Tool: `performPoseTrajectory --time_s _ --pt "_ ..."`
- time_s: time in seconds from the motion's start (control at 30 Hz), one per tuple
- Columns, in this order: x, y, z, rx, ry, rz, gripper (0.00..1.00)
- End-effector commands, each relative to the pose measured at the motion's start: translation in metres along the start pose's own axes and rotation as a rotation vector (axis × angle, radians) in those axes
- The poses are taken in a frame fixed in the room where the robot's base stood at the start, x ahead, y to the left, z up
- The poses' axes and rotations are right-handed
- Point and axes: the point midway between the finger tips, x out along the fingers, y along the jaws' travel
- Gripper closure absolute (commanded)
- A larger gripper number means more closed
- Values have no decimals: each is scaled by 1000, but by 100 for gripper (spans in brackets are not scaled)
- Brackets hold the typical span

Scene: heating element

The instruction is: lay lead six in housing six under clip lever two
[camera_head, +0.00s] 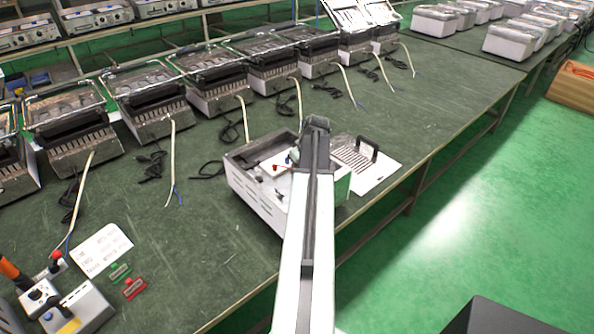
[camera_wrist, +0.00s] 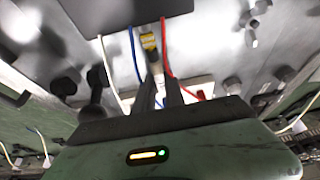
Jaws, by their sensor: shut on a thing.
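An open grey housing (camera_head: 262,200) stands on the green bench under my arm. A blue wire (camera_wrist: 135,58) runs to the left of the fingers, and a red wire (camera_wrist: 167,50) to the right. A white wire (camera_wrist: 107,72) is farther left. I cannot make out a numbered clip lever. In the head view my arm hides the gripper.
Several similar appliances (camera_head: 145,95) with trailing cords line the back of the bench. A white sheet with a dark handled grille (camera_head: 375,175) lies right of the housing. A printed card (camera_head: 102,248) and a tool stand (camera_head: 75,310) are at front left.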

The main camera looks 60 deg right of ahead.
Motion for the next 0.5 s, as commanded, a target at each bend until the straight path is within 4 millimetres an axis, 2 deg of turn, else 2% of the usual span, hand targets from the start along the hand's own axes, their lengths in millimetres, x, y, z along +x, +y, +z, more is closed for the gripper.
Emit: performPoseTrajectory --time_s 0.1,0.13,0.2,0.5 --pt "4 0 2 0 0 0 100" --pt "4 0 1 0 0 0 83" --pt "3 0 1 0 0 0 64" --pt "2 0 1 -1 0 0 64"
